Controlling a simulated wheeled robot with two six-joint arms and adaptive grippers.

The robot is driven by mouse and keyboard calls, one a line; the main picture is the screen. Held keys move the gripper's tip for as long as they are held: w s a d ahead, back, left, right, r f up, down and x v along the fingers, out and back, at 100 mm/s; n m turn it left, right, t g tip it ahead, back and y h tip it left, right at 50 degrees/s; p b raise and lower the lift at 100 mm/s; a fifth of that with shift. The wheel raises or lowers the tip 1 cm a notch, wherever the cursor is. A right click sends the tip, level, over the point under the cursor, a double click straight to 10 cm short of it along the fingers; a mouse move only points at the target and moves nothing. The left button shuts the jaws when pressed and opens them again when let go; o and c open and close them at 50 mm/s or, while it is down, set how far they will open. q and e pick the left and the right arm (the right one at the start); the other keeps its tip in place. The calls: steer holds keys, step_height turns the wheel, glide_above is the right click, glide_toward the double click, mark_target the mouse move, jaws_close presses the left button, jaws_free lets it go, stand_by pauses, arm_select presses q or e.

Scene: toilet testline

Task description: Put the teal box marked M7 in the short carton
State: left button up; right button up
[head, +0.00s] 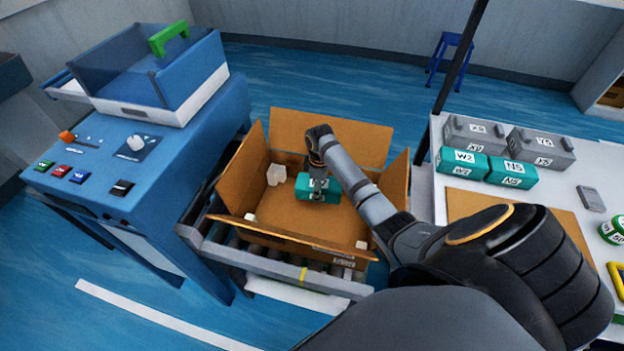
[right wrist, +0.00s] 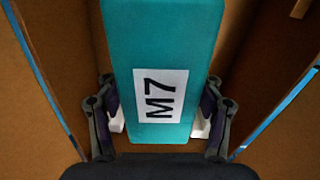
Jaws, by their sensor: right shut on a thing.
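The teal box marked M7 (right wrist: 163,45) fills the middle of the right wrist view, its white label readable sideways. My right gripper (right wrist: 160,120) is shut on it, one finger on each side. In the head view the teal box (head: 329,197) is inside the open short carton (head: 290,213), toward its back half, under my right gripper (head: 318,190). I cannot tell whether the box touches the carton floor. The carton's flaps stand open. My left gripper is not in view.
White pieces (head: 276,174) lie inside the carton, which sits on a roller conveyor (head: 300,275). Teal boxes W2 (head: 461,162) and N5 (head: 512,172) and grey boxes (head: 541,147) stand on the right table. A blue machine with buttons (head: 130,170) is at left.

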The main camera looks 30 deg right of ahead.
steer(key=s+f, duration=0.1)
steer(key=s+f+m, duration=0.1)
steer(key=shift+a+f, duration=0.3)
steer(key=shift+a, duration=0.05)
glide_above(320, 218)
step_height(320, 218, down, 6)
steer(key=shift+w+r+b, duration=0.15)
steer(key=shift+b, duration=0.15)
step_height(320, 218, down, 3)
steer(key=shift+f+b, duration=0.2)
steer(key=shift+b, duration=0.25)
steer(key=shift+f, duration=0.4)
steer(key=shift+f, duration=0.1)
steer(key=o, duration=1.4)
